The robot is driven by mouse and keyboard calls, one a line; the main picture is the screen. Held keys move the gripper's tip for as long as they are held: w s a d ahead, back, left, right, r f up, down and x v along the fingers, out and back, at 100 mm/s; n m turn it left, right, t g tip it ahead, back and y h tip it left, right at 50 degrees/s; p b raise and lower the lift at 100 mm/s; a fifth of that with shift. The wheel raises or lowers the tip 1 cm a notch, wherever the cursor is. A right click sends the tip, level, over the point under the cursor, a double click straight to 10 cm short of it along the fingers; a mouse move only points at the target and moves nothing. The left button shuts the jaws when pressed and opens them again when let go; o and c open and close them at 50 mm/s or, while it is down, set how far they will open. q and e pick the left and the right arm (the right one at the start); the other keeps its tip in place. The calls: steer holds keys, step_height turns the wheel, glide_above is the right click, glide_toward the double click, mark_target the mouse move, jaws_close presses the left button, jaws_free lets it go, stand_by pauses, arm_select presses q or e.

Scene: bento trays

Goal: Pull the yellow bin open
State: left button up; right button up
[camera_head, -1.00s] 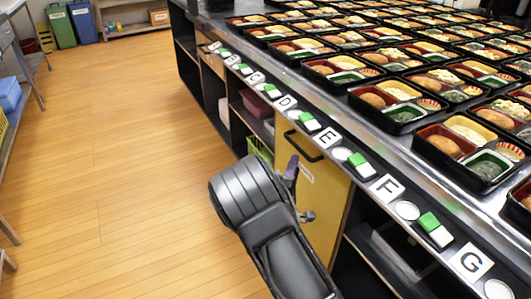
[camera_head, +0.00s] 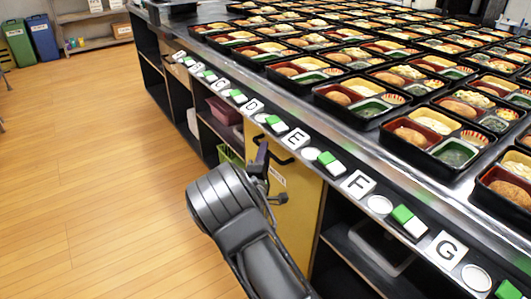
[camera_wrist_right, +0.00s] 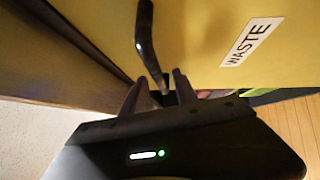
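The yellow bin (camera_head: 298,205) is a yellow front panel under the counter, with a black bar handle (camera_head: 283,157) near its top. I see no clear gap around the panel. In the right wrist view the panel (camera_wrist_right: 195,40) carries a white WASTE label (camera_wrist_right: 251,42), and the handle (camera_wrist_right: 146,38) runs down towards the space between my fingers. My right gripper (camera_head: 269,180) is at the handle, fingers apart; it also shows in the right wrist view (camera_wrist_right: 158,92). Whether the fingers touch the handle is unclear. My left gripper is not in view.
The counter edge above carries letter tiles (camera_head: 295,139) and green-and-white blocks (camera_head: 331,162). Bento trays (camera_head: 360,97) cover the counter top. Open shelves flank the bin, with a pink tub (camera_head: 224,110) to the left. The wooden floor (camera_head: 100,170) left of the counter is clear.

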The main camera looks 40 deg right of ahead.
steer(key=shift+x, duration=0.95)
steer(key=shift+c, duration=0.3)
jaws_close()
stand_by(0.4)
